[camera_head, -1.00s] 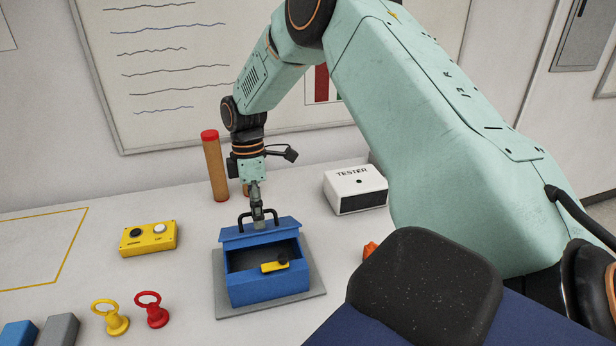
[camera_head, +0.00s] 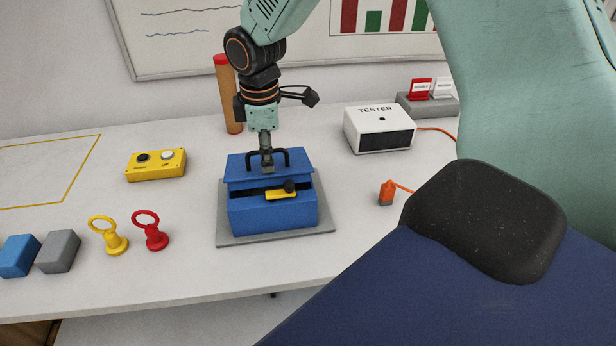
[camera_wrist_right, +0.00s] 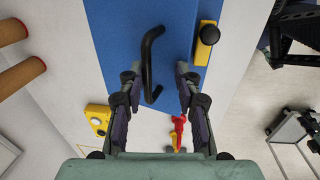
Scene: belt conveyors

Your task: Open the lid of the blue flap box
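The blue flap box (camera_head: 272,217) stands on a grey base plate (camera_head: 325,229). Its lid (camera_head: 240,170) is partly raised, with a narrow dark gap above the front wall. A yellow piece with a black knob (camera_head: 281,192) sits at the front, and also shows in the wrist view (camera_wrist_right: 206,42). My right gripper (camera_head: 267,168) is at the black lid handle (camera_head: 285,158). In the wrist view, the handle (camera_wrist_right: 147,68) runs between the fingertips of my right gripper (camera_wrist_right: 158,76), which are apart with space beside it. My left gripper is not in view.
A yellow button box (camera_head: 156,166), yellow (camera_head: 115,240) and red (camera_head: 151,233) ring pieces, and blue (camera_head: 18,257) and grey (camera_head: 59,252) blocks lie left. A red-topped post (camera_head: 229,95) stands behind. The white tester (camera_head: 380,130) and an orange plug (camera_head: 386,194) are right.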

